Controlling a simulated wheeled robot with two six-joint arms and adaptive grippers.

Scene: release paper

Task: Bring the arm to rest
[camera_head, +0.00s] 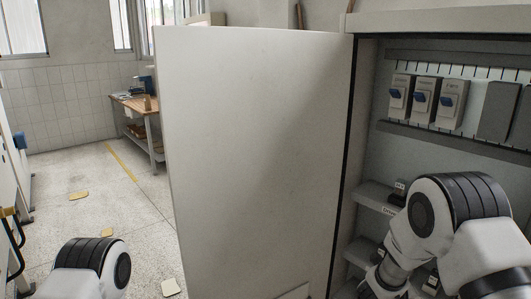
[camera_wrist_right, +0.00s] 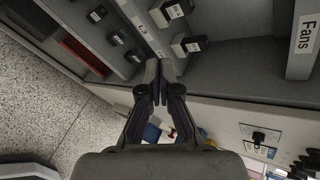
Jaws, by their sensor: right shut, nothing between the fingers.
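My right arm (camera_head: 435,225) reaches in from the lower right in the head view, in front of the open electrical cabinet. In the right wrist view my right gripper (camera_wrist_right: 161,88) has its two fingers together with nothing between them. Its tips are near a grey panel edge with small black switches (camera_wrist_right: 187,44); whether they touch it I cannot tell. Only a rounded joint of my left arm (camera_head: 88,265) shows at the lower left of the head view; its gripper is out of frame.
The cabinet's white door (camera_head: 255,150) stands open across the middle. Inside are breakers with blue levers (camera_head: 423,98) and grey shelves (camera_head: 372,197). A wooden workbench (camera_head: 138,103) stands at the back left. Speckled floor (camera_head: 75,180) with a few scattered paper pieces lies open left of the door.

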